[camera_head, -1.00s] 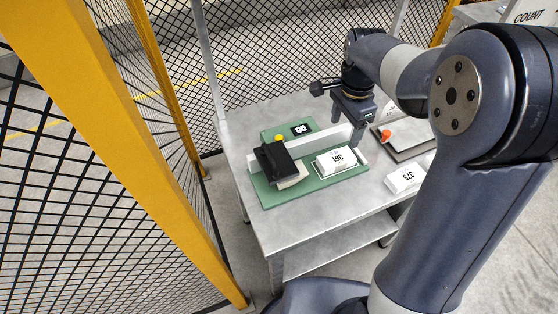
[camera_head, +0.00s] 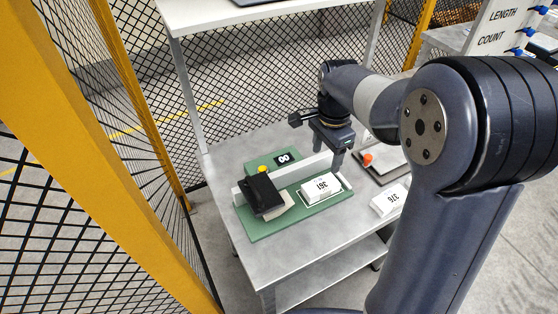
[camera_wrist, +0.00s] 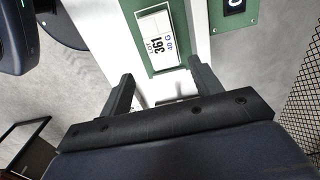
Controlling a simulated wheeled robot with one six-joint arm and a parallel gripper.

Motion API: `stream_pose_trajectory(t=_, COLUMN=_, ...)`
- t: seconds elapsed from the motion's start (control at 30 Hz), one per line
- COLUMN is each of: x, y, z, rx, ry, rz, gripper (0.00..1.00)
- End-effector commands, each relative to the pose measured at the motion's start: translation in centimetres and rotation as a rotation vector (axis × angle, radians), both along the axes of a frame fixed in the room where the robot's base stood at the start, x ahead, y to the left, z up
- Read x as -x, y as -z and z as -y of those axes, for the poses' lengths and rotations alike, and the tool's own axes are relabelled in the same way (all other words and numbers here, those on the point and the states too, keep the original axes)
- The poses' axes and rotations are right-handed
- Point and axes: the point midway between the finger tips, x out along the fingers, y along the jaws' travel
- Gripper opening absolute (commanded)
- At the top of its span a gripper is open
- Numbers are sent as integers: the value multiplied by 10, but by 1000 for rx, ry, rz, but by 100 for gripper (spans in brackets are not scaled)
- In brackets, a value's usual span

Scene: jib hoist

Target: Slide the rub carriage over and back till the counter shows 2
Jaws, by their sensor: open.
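The rub carriage, a black block (camera_head: 263,194) with a pale pad under it, sits at the left end of the green base (camera_head: 252,226), beside a long white rail (camera_head: 291,177). The counter (camera_head: 283,159) behind the rail appears to read 00; only part of it shows in the wrist view (camera_wrist: 234,5). A white block marked 361 (camera_head: 318,187) lies on the base right of the carriage, and it shows in the wrist view (camera_wrist: 157,40). My gripper (camera_head: 336,161) is open and empty near the rail's right end, apart from the carriage.
A yellow button (camera_head: 263,169) sits behind the rail near the counter. A white block marked 376 (camera_head: 388,200) and a tray with an orange knob (camera_head: 368,159) stand to the right. Mesh fencing and a yellow post (camera_head: 95,150) are at the left.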

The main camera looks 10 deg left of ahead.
Motion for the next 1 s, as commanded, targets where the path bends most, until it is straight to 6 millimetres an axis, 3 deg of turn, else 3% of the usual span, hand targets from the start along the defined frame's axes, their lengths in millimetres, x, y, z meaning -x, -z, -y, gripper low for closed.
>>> stream_pose_trajectory(t=0.17, x=10, y=-17, z=-38, rx=29, ry=-260, rz=1, gripper=46)
stream_pose_trajectory(t=0.3, x=32, y=-41, z=-89, rx=77, ry=-651, rz=-2, gripper=34)
stream_pose_trajectory(t=0.5, x=72, y=-71, z=-150, rx=152, ry=-1181, rz=-20, gripper=34)
stream_pose_trajectory(t=0.6, x=88, y=-82, z=-170, rx=182, ry=-1367, rz=-29, gripper=34)
stream_pose_trajectory(t=0.8, x=103, y=-90, z=-186, rx=211, ry=-1541, rz=-41, gripper=34)
stream_pose_trajectory(t=1.0, x=102, y=-70, z=-182, rx=213, ry=-1550, rz=-45, gripper=34)
